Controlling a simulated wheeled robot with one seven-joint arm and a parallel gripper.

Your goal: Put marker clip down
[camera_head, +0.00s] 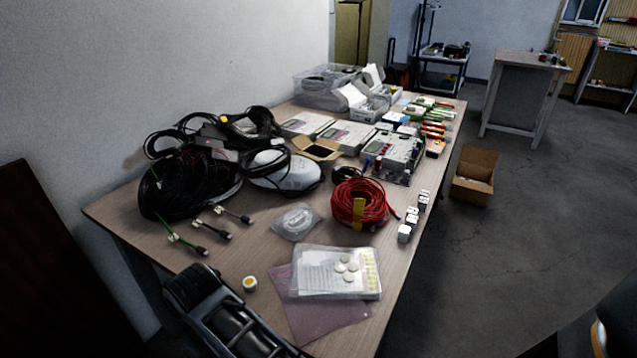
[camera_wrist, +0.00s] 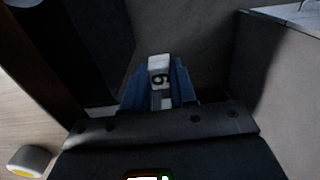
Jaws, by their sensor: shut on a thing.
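In the wrist view my gripper (camera_wrist: 160,85) is shut on a small white marker clip (camera_wrist: 159,70) with a dark digit, 6 or 9, on its face. The clip sits between the blue fingers, which hide its sides. Behind it is a dark grey surface, and the clip appears apart from the tabletop. In the head view I cannot make out the clip or the fingertips. The wooden table (camera_head: 128,204) runs away from me along the wall.
Several small white blocks (camera_head: 404,233) stand along the table's right edge. A clear box (camera_head: 335,272) lies on a pink sheet (camera_head: 320,322). A white-and-yellow roll (camera_head: 249,283) stands nearby. Black cables (camera_head: 185,185) and a red cable coil (camera_head: 361,204) crowd the middle. Bare wood shows around the roll.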

